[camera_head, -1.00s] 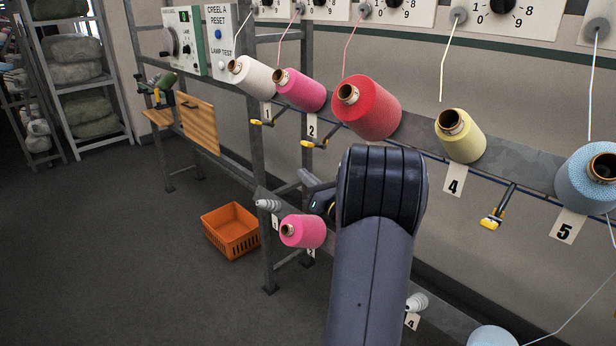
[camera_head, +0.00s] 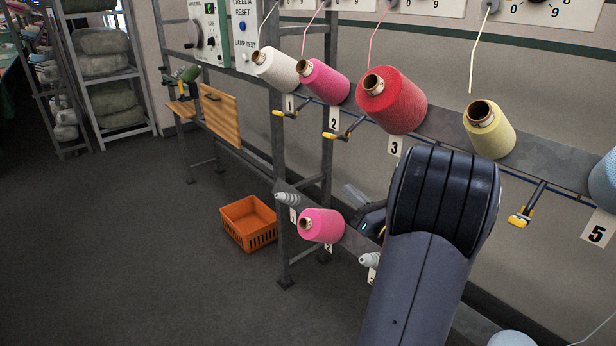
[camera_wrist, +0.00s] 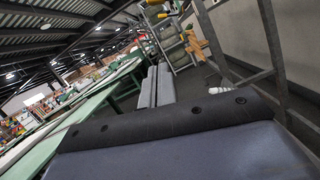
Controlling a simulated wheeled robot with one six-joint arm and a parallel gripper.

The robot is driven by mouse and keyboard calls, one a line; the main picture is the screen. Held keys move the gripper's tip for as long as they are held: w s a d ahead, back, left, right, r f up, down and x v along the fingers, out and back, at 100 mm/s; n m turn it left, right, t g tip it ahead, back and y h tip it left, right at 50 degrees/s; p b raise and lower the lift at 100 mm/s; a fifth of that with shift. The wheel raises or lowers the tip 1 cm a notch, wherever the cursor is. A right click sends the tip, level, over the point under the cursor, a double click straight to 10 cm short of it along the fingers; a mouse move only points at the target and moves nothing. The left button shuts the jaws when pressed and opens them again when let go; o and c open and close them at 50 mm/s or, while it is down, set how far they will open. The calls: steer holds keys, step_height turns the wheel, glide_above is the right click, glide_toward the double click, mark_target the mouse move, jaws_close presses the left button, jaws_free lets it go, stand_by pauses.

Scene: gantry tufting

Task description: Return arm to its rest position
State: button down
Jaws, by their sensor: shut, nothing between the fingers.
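My arm (camera_head: 432,240) rises from the bottom of the head view with its dark ribbed joint in front of the creel frame. Part of my wrist (camera_head: 372,217) shows behind it, beside the lower pink cone (camera_head: 321,225). In the wrist view my gripper (camera_wrist: 159,72) shows as two grey fingers side by side, shut and empty. A dark arm cover (camera_wrist: 160,122) fills the lower part of that view.
The upper creel row holds a white cone (camera_head: 275,68), a pink cone (camera_head: 324,82), a red cone (camera_head: 393,101), a yellow cone (camera_head: 488,130) and a blue one. An orange crate (camera_head: 249,223) stands on the floor. The floor at left (camera_head: 110,240) is clear.

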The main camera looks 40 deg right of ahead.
steer(key=shift+w, duration=0.1)
steer(key=p+x, duration=0.2)
steer(key=x, duration=0.8)
steer(key=d+f+n+y+b, duration=0.1)
steer(key=d+f+n+y, duration=0.1)
steer(key=d+n, duration=0.3)
steer(key=shift+s+d+f+n+g+y+b, duration=0.35)
steer(key=shift+f+n, duration=0.5)
steer(key=shift+n, duration=1.15)
steer(key=shift+w, duration=0.15)
